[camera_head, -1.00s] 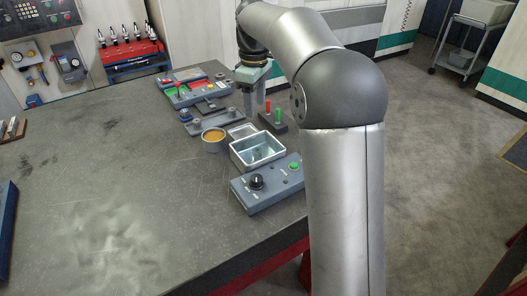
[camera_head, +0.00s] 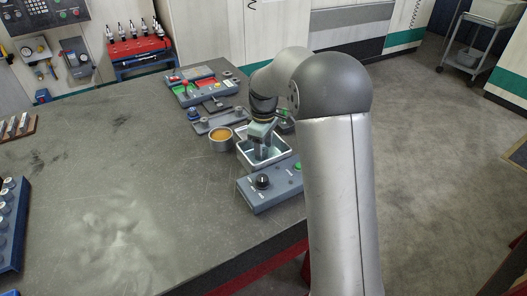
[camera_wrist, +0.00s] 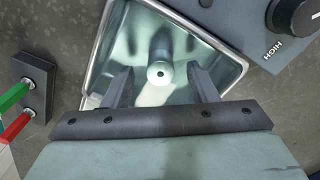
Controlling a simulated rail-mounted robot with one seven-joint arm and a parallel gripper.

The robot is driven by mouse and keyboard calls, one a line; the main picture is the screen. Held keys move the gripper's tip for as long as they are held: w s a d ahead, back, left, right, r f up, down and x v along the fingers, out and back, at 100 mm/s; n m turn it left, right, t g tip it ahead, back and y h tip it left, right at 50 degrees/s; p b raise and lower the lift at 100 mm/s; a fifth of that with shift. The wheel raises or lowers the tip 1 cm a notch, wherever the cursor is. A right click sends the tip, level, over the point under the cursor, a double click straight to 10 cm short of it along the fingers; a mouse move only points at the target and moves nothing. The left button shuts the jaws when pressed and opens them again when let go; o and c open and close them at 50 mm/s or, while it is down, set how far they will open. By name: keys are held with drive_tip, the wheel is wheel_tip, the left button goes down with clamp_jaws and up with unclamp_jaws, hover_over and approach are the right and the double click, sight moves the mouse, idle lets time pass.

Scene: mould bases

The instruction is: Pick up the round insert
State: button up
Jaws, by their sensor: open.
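The round insert (camera_wrist: 160,70) is a pale grey cylinder with a small dark hole in its top. It stands inside a shiny metal tray (camera_wrist: 97,62), near the middle in the wrist view. My gripper (camera_wrist: 162,84) is open, with one finger on either side of the insert in that view. Whether the fingers touch it, or how deep they reach, I cannot tell. In the head view my gripper (camera_head: 262,152) is over the metal tray (camera_head: 284,161) and hides the insert.
A control box (camera_head: 268,190) with a black knob stands at the tray's near side. A round cup with orange contents (camera_head: 221,137) is to the tray's left. A block with green and red pegs (camera_wrist: 31,87) is beside the tray. The table's left middle is clear.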

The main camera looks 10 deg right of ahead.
drive_tip(key=shift+f, duration=0.5)
clamp_jaws()
drive_tip(key=shift+r, duration=0.1)
